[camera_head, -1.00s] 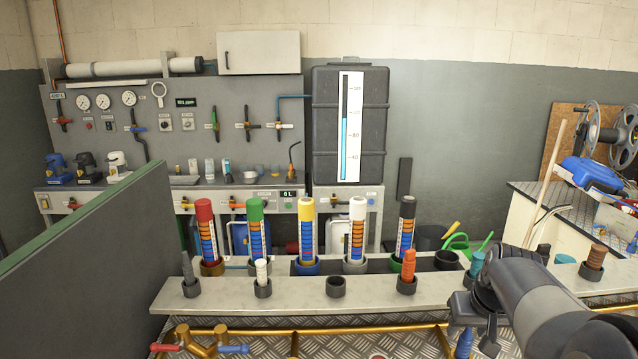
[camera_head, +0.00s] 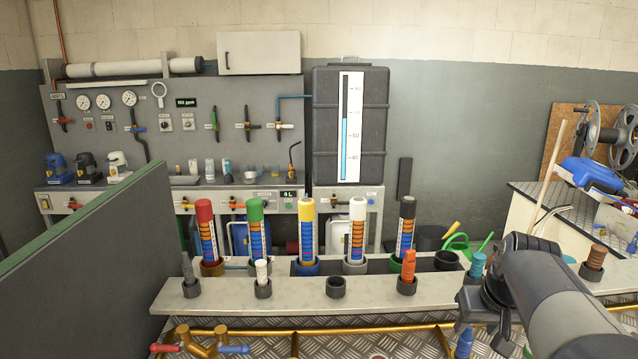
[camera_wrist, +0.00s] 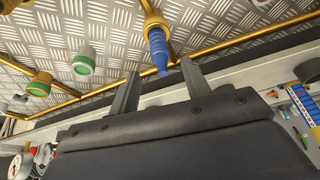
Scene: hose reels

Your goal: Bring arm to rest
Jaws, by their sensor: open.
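My arm (camera_head: 560,290) reaches in from the lower right in the head view, its dark joint near the right part of the bench shelf. My gripper (camera_wrist: 158,85) shows in the wrist view with its two fingers apart and nothing between them. A blue nozzle (camera_wrist: 158,48) on a brass pipe shows beyond the fingers; it does not look gripped. In the head view this blue nozzle (camera_head: 464,342) is at the bottom edge, left of my arm. The fingers are not clearly seen in the head view.
A pale shelf (camera_head: 300,296) holds dark cups with plugs, including an orange one (camera_head: 408,265). Colored tubes stand behind, such as the red-capped tube (camera_head: 206,230). A grey partition (camera_head: 90,260) stands at left. Brass pipes (camera_head: 400,328) run along the front.

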